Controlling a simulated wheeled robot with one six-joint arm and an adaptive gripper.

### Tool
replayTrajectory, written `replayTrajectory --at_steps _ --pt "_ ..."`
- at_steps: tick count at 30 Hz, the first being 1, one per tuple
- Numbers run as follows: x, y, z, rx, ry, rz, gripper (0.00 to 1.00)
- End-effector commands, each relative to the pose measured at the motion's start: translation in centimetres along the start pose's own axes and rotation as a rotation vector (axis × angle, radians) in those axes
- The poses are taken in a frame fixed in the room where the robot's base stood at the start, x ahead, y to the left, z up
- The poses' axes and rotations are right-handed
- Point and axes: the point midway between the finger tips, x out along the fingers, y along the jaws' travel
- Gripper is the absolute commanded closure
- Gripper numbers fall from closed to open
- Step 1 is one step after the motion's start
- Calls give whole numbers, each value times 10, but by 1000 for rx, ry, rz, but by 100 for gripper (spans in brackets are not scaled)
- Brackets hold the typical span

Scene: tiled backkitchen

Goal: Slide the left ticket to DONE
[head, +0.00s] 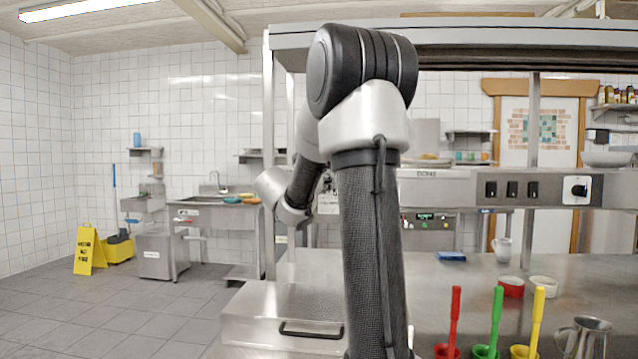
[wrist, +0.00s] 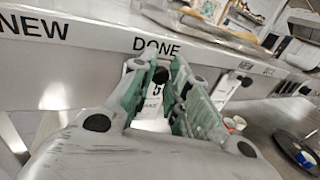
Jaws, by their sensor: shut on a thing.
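My gripper (wrist: 162,72) is shut on a white ticket (wrist: 155,90) marked with a 5, in the wrist view. The green-padded fingers cover both sides of the ticket. The ticket hangs at the pale rail, directly below the printed word DONE (wrist: 157,47). The word NEW (wrist: 35,28) stands on the rail to the left, with no ticket showing below it. Another white ticket (wrist: 228,88) hangs to the right of my gripper, partly hidden by a finger. In the head view my arm hides the gripper.
A steel counter (head: 470,275) runs below the rail. Red, green and yellow handled tools (head: 497,315) stand on it with a metal jug (head: 583,336) and small bowls (head: 543,287). Plates lie on the shelf above the rail (wrist: 80,65).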

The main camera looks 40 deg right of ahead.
Motion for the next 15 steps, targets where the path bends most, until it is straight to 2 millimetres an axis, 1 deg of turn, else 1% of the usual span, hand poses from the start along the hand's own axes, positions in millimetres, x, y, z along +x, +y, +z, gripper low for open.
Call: replayTrajectory --at_steps 1,4,5,6,8,15 --pt "1 -3 1 2 -2 -8 100" --pt "1 -3 1 3 -2 -10 100" --pt "1 -3 1 3 -2 -10 80" --pt "1 -4 1 3 -2 -10 72" --pt "1 -3 1 3 -2 -10 62" --pt "1 -2 0 2 -1 -7 61"
